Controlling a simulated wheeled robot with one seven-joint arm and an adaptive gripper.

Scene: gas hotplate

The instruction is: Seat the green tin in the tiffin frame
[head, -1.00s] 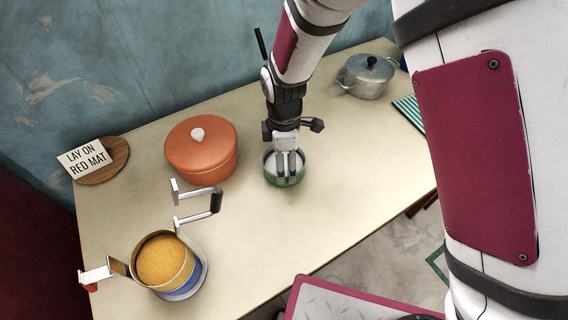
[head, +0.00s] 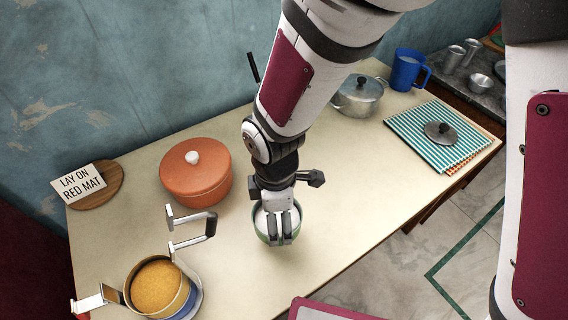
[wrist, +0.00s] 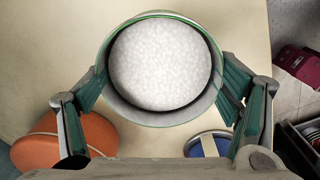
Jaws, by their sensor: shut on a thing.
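My gripper (head: 281,240) is shut on the green tin (head: 262,229), with a finger on each side of its rim. The tin is round, upright and filled with something white; it fills the top middle of the wrist view (wrist: 163,118). Whether it clears the table is hard to tell. The tiffin frame (head: 188,243), metal with a black grip, stands at the front left, to the left of my gripper. Inside it is a tin with yellow-orange contents (head: 157,288), with blue showing below. The frame's lower part is partly hidden.
An orange lidded pot (head: 195,180) stands behind the frame. A sign (head: 80,183) reading "LAY ON RED MAT" rests on a round wooden board. A metal pot (head: 359,100), blue mug (head: 405,72) and striped cloth (head: 420,130) with a lid are at the right. Table between tin and frame is clear.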

